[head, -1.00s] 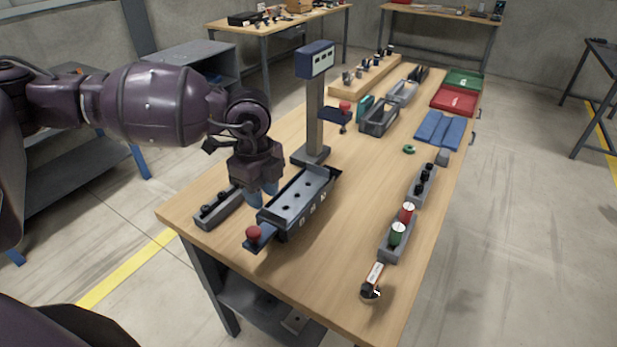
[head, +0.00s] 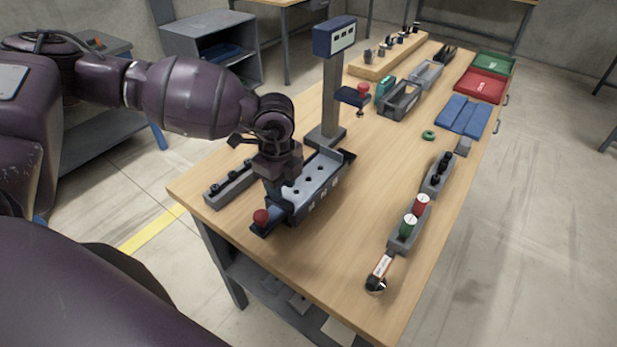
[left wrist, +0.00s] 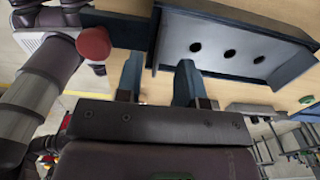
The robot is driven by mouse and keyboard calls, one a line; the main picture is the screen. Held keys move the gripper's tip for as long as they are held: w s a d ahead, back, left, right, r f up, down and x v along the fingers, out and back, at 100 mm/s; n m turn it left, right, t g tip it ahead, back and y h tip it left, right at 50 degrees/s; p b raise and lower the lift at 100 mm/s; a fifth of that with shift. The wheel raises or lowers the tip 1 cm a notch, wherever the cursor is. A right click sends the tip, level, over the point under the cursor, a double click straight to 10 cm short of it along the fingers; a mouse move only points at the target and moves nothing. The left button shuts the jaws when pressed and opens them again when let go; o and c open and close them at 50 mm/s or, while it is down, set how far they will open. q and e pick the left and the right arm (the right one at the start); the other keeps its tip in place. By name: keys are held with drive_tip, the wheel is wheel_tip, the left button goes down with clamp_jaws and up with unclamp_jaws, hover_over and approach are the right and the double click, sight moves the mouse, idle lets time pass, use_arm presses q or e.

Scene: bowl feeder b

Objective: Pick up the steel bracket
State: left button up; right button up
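The steel bracket (head: 314,177) is a pale grey channel-like plate with several dark holes, lying in a dark blue fixture on the near end of the workbench. It also shows in the left wrist view (left wrist: 213,33). A red knob (head: 261,217) stands at the fixture's near end. My left gripper (head: 279,187) is over the near end of the bracket, pointing down. In the left wrist view its two blue fingers (left wrist: 158,84) are apart, with the dark end edge of the bracket or fixture between them. Contact cannot be told. My right gripper is not in view.
A grey post with a blue display box (head: 334,38) rises just behind the fixture. Holders with red and green cylinders (head: 408,227) line the right edge. Bins and blue pads (head: 463,115) lie farther back.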

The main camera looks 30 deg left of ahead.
use_arm(q)
drive_tip(key=shift+s+f, duration=0.1)
drive_tip(key=shift+f, duration=1.75)
drive_tip(key=shift+c, duration=0.4)
clamp_jaws()
drive_tip(key=shift+r, duration=0.1)
